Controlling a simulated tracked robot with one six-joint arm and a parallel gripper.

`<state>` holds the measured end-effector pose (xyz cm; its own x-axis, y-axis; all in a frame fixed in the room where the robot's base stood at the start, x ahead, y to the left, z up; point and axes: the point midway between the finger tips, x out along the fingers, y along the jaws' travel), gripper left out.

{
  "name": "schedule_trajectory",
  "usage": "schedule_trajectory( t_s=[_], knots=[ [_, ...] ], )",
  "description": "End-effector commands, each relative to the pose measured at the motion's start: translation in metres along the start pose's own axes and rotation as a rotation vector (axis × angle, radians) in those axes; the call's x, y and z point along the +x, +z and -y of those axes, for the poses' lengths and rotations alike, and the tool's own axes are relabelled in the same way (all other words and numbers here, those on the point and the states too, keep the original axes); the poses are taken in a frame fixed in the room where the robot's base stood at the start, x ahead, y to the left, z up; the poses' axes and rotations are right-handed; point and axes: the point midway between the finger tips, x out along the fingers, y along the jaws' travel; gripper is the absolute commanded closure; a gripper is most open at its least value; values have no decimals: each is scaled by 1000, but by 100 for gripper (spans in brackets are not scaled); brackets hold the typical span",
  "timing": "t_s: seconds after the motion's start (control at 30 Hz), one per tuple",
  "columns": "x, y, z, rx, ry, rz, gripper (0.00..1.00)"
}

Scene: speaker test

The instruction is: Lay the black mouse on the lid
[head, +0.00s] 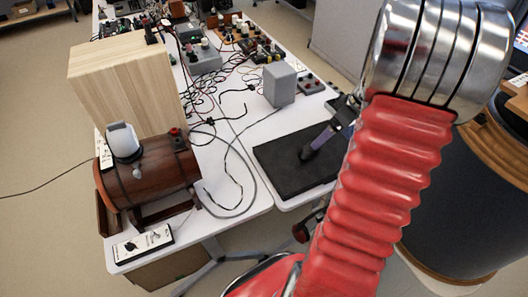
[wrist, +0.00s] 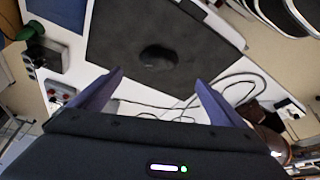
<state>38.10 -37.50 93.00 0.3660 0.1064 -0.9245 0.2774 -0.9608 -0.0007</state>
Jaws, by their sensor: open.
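In the wrist view a dark rounded thing, which looks like the black mouse (wrist: 158,57), rests on a dark flat slab (wrist: 112,35). The slab also shows on the white table in the head view (head: 275,170); I cannot tell whether it is the lid or a mat. My gripper (wrist: 159,78) is open, its two purple fingers apart with nothing held between them. The mouse lies ahead of the gap between the fingertips. In the head view my gripper (head: 308,152) points down over the slab and largely hides the mouse.
A grey box (head: 279,85) and a small control box (head: 310,84) stand behind the slab. Cables (head: 215,130) cross the white table. A wooden barrel (head: 152,175) and a pale wooden box (head: 125,85) stand at left. The slab lies near the table's front edge.

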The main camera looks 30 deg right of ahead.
Motion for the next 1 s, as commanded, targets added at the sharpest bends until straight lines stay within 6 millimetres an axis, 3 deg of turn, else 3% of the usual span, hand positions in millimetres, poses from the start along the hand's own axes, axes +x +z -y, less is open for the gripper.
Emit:
schedule_trajectory(
  t_s=[0.17,0.27,0.6,1.0],
  knots=[
    [-9,-21,21,-1,1,9,6],
    [-18,-41,45,6,3,19,6],
    [-54,-98,146,48,29,44,6],
    [-92,-118,260,110,77,29,6]
  ],
)
